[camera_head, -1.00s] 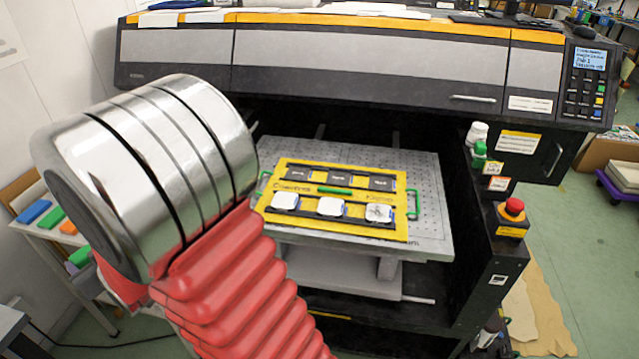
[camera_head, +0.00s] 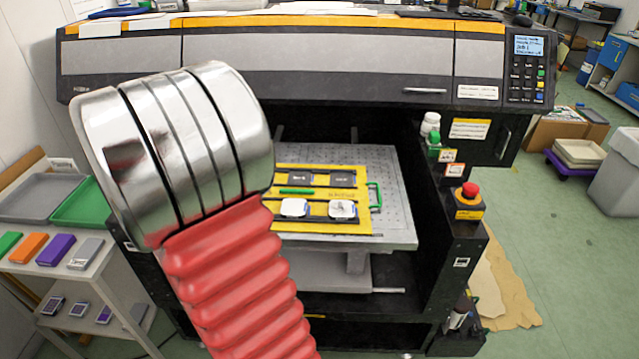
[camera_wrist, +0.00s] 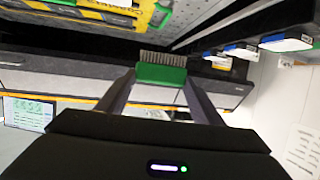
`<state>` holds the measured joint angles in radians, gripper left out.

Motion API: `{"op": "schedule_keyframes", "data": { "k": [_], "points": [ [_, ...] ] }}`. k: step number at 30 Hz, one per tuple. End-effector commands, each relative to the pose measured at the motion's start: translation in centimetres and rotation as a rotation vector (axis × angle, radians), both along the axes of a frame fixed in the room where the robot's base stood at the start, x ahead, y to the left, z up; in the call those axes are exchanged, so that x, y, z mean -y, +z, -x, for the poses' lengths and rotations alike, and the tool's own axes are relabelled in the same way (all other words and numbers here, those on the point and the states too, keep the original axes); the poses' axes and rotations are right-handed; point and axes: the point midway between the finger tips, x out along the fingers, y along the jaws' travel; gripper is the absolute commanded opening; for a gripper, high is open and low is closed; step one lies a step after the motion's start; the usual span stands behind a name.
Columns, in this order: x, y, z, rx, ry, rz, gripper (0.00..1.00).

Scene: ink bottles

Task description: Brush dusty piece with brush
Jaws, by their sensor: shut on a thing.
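The dusty piece (camera_head: 342,210) is a white block with dark specks, at the right of the front row in the yellow frame (camera_head: 340,226). A cleaner-looking white piece (camera_head: 294,208) sits to its left, and dark pieces are behind. In the wrist view my gripper (camera_wrist: 160,82) is shut on a green brush (camera_wrist: 161,74) with its pale bristles showing beyond the fingertips. No contact between the bristles and any piece can be made out. In the head view my arm covers the left of the frame, and my gripper and the brush are hidden.
The frame lies on a perforated grey plate (camera_head: 395,200) inside the large dark printer (camera_head: 300,60). A red stop button (camera_head: 468,191) and bottles (camera_head: 431,125) stand at the opening's right. A shelf (camera_head: 30,275) with coloured blocks is at left.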

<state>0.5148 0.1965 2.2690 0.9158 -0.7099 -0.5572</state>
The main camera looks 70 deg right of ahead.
Motion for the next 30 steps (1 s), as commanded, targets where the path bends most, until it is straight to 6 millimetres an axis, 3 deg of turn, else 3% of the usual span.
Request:
{"op": "schedule_keyframes", "data": {
  "k": [1, 6, 15, 21, 24, 30],
  "points": [
    [1.6, 0.1, 1.7, 0.002, -0.058, 0.000, 0.38],
    [5.9, 0.1, 7.4, 0.000, -0.247, 0.000, 0.38],
    [11.1, -0.3, 18.8, -0.001, -0.593, 0.000, 0.38],
    [12.6, -0.8, 26.5, -0.001, -0.818, 0.000, 0.38],
    [12.8, -1.1, 29.3, -0.001, -0.900, 0.000, 0.38],
    [12.7, -1.4, 31.4, -0.001, -0.966, 0.000, 0.38]
  ]
}}
